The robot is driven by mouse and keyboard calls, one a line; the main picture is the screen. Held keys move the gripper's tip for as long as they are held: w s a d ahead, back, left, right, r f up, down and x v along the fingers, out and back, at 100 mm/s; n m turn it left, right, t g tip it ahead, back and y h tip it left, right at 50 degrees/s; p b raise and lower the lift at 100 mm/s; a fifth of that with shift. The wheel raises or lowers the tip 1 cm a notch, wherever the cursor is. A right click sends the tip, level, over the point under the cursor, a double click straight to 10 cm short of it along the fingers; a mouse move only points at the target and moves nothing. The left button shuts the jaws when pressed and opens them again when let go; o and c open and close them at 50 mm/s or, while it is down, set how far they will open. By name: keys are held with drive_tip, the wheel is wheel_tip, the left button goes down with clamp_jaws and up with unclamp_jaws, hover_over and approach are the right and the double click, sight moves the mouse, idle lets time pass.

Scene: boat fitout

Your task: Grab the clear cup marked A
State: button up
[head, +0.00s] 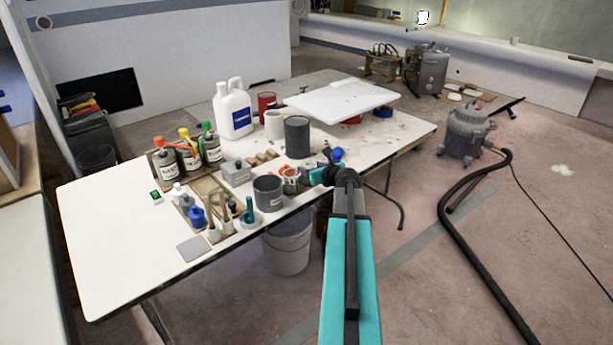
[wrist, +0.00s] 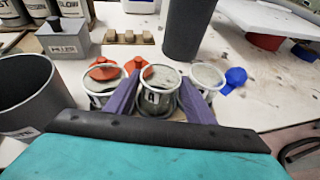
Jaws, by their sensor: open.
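Three clear cups stand in a row in the wrist view: a left cup (wrist: 99,97), a middle cup (wrist: 156,104) and a right cup (wrist: 208,76). The middle one has a dark mark on its front that looks like an A; the marks on the others are not readable. My gripper (wrist: 160,84) is open, with one purple finger on each side of the middle cup. I cannot tell whether the fingers touch it. In the head view my gripper (head: 318,176) is at the table's front edge, partly hiding the small cups (head: 291,173).
A dark grey pot (wrist: 28,92) stands close on the left, also in the head view (head: 268,194). A tall dark cylinder (wrist: 187,28) stands behind the cups. Orange-red pieces (wrist: 104,69) lie behind them, and a blue piece (wrist: 235,77) lies to the right.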

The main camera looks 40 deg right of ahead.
drive_tip(key=shift+w, duration=0.2)
drive_tip(key=shift+c, duration=0.4)
drive_tip(key=c, duration=0.6)
drive_tip(key=shift+r, duration=0.8)
drive_tip(key=s+a+r, duration=0.1)
drive_tip(key=s+r, duration=0.2)
drive_tip(key=s, duration=1.3)
drive_tip(key=shift+r+b, duration=0.15)
drive_tip(key=shift+b, duration=0.3)
drive_tip(key=shift+a, duration=0.1)
